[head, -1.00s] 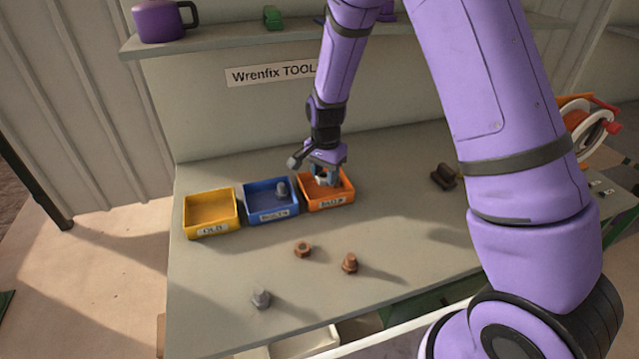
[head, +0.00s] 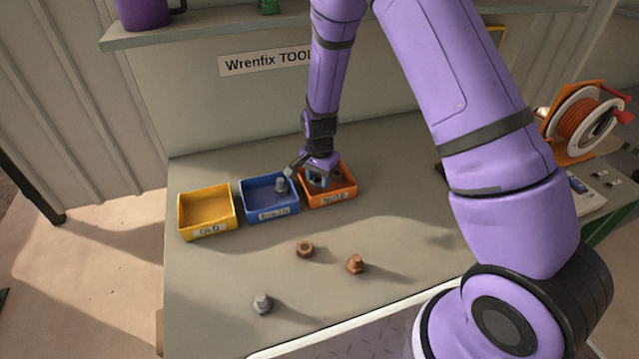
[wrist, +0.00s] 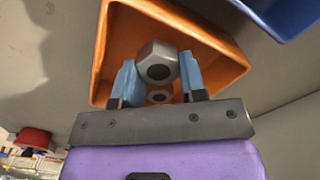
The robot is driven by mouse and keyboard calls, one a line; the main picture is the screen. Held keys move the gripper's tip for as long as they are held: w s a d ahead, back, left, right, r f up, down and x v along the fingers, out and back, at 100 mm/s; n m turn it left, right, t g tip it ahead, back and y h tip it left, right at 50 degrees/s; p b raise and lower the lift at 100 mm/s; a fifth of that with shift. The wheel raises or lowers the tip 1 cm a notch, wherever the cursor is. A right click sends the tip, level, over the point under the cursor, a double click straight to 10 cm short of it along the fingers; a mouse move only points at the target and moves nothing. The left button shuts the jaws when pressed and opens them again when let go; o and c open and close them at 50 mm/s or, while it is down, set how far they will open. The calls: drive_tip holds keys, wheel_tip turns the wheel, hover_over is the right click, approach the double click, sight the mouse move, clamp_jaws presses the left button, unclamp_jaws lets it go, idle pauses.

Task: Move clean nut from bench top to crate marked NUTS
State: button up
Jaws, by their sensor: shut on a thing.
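My gripper (head: 322,182) reaches down into the orange crate (head: 336,202), whose label is partly readable as NUTS. In the wrist view my gripper's blue fingers (wrist: 160,78) are shut on a clean grey nut (wrist: 157,62), held inside the outline of the orange crate (wrist: 103,62). A second nut (wrist: 158,97) shows smaller behind it, between the fingers, apparently on the crate floor. Whether the held nut touches the floor I cannot tell. In the head view the held nut is hidden by my gripper and the crate wall.
On the bench lie a rusty nut (head: 305,249), a rusty bolt (head: 355,263) and a grey bolt (head: 262,302). A cable reel (head: 582,120) stands at right.

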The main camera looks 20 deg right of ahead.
drive_tip(key=shift+f, duration=1.1)
drive_tip(key=shift+f, duration=0.15)
drive_tip(key=o, duration=1)
drive_tip(key=shift+c, duration=0.2)
